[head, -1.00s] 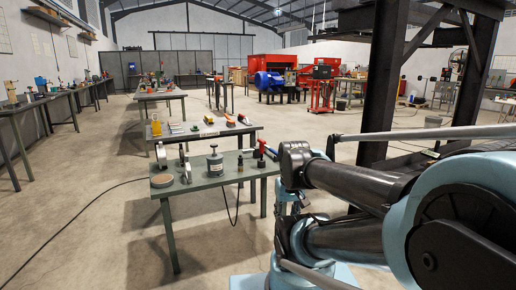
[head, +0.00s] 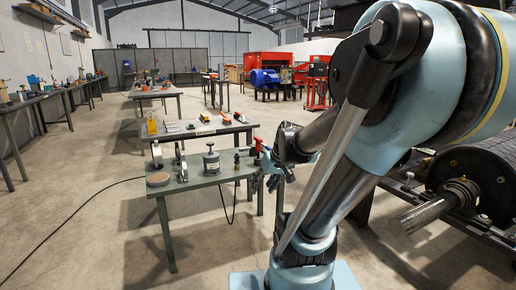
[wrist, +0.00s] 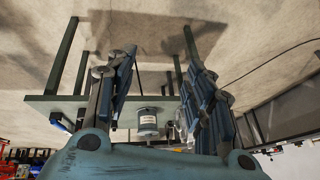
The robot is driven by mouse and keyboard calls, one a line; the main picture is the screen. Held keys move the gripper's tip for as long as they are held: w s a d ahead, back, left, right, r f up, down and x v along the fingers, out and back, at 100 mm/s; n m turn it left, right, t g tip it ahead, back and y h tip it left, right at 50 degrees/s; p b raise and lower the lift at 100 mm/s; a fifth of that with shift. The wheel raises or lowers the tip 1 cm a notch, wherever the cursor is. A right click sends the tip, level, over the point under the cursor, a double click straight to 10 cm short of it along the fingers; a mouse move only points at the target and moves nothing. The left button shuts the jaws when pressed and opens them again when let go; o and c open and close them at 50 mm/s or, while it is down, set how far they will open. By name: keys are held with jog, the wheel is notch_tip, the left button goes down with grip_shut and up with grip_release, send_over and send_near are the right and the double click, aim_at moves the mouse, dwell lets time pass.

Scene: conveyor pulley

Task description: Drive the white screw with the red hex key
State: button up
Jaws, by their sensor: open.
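My gripper (head: 271,178) is at the right end of the green workbench (head: 205,183) in the head view. In the wrist view its two fingers (wrist: 162,80) are spread wide with nothing between them. A small red item (head: 258,146) shows at the bench's right end, just behind my gripper; I cannot tell whether it is the red hex key. I cannot make out the white screw in either view.
A black conveyor pulley (head: 483,168) with a protruding shaft is at the right. Open floor lies left.

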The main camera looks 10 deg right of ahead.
jog(key=w+r+n+t+y, duration=0.1)
jog(key=w+r+t+y, duration=0.15)
jog(key=w, duration=1.15)
jog(key=w+r+n+t+y, duration=0.1)
jog(key=w+r+t+y, duration=0.2)
jog(key=w, duration=1)
jog(key=m+t+h, duration=0.1)
jog(key=t+h, duration=0.2)
jog(key=t, duration=0.4)
send_near(258, 138)
jog(key=x, duration=0.5)
jog(key=shift+w, duration=0.3)
jog(key=shift+f+x, duration=0.15)
jog(key=shift+x, duration=1.15)
jog(key=shift+f+x, duration=0.15)
jog(key=shift+x, duration=1.15)
jog(key=shift+d, duration=0.1)
jog(key=shift+c, duration=0.5)
grip_shut()
